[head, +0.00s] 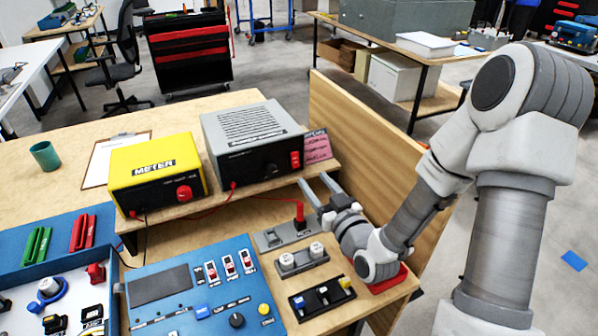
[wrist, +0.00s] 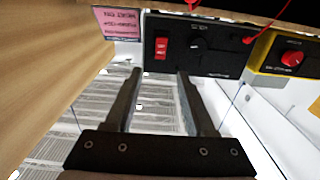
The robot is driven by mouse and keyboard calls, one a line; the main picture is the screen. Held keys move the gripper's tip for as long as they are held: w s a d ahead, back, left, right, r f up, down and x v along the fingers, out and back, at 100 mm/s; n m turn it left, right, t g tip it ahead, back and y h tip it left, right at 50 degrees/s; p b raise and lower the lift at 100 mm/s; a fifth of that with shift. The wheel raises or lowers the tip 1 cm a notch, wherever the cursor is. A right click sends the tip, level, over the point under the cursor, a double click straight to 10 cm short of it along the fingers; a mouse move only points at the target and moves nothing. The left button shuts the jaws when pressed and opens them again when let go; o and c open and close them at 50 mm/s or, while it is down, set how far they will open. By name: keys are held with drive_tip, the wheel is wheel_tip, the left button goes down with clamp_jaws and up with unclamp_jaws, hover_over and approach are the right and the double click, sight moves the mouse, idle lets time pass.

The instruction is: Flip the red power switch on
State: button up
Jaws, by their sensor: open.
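A red power switch (head: 295,159) is on the right of the dark front face of the grey box (head: 250,130). In the wrist view the switch (wrist: 161,48) shows as two red segments, just beyond the fingertips and roughly in line with the gap between them. Which way it is tipped is too small to tell. My gripper (head: 317,184) is open and empty, in front of and below the box's right side, its fingers pointing toward the box. In the wrist view my gripper (wrist: 159,73) appears apart from the switch.
A yellow meter (head: 155,170) stands left of the grey box. A pink note (head: 316,146) and wooden side panel (head: 360,130) are to the right. A red upright plug (head: 299,212) with a cable stands close to my gripper. A blue control panel (head: 200,290) lies in front.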

sight(295, 157)
drive_tip(key=x, duration=0.9)
drive_tip(key=shift+w+b, duration=0.1)
drive_tip(key=shift+b, duration=0.2)
clamp_jaws()
